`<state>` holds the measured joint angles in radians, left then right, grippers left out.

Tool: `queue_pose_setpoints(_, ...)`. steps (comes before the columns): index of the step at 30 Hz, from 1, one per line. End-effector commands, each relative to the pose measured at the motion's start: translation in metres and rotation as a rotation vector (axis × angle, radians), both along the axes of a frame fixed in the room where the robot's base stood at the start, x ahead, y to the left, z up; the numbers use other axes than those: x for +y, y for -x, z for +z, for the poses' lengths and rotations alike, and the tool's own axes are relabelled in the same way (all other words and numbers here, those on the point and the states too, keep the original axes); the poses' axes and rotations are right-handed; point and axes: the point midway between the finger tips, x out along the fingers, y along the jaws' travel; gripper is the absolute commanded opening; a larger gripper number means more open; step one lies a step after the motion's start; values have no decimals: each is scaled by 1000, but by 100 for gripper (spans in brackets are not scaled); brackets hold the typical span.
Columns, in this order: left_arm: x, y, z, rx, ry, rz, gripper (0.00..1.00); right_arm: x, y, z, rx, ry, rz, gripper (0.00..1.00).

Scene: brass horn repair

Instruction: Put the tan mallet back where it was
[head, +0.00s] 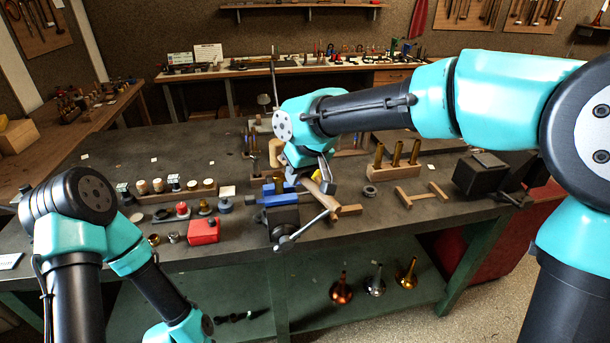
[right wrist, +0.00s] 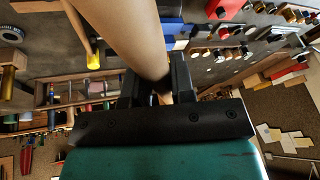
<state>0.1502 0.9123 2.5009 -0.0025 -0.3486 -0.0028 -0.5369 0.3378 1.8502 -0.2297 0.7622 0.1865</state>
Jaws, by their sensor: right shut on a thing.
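My right gripper (head: 322,176) is over the middle of the dark workbench, just to the right of the blue vise (head: 276,199). It is shut on the tan mallet (head: 320,197), which shows in the head view as a slanting tan piece below the jaws. In the right wrist view the mallet (right wrist: 125,35) is a large smooth tan shape between the fingers (right wrist: 160,85), narrowing toward them. The jaws hide part of it. I cannot tell whether it touches the wooden rest (head: 348,210) beside it. My left arm shows at the lower left, but its gripper is out of frame.
A red box (head: 204,231) and several small jars stand left of the vise. Brass tubes (head: 396,153) on a wooden block, a black ring (head: 370,191), a wooden cradle (head: 421,194) and a black block (head: 485,175) are to the right.

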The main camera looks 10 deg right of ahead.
Motion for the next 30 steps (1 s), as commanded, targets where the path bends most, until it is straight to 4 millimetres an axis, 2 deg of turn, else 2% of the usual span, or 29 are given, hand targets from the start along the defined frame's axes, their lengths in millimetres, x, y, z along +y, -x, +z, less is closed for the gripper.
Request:
queue_pose_setpoints(5, 0, 0, 0, 0, 0, 0, 0, -9, -21, -6, 1, -2, -34, 0)
queue_pose_setpoints(8, 0, 0, 0, 0, 0, 0, 0, -21, -45, -16, 5, -2, -73, 0)
queue_pose_setpoints(14, 0, 0, 0, 0, 0, 0, 0, -62, -107, -44, 13, -3, -179, 0)
queue_pose_setpoints(21, 0, 0, 0, 0, 0, 0, 0, -122, -172, -88, 21, 0, -305, 0)
queue_pose_setpoints(25, 0, 0, 0, 0, 0, 0, 0, -151, -195, -108, 23, 4, -358, 0)
queue_pose_setpoints(30, 0, 0, 0, 0, 0, 0, 0, -171, -209, -122, 25, 6, -391, 0)
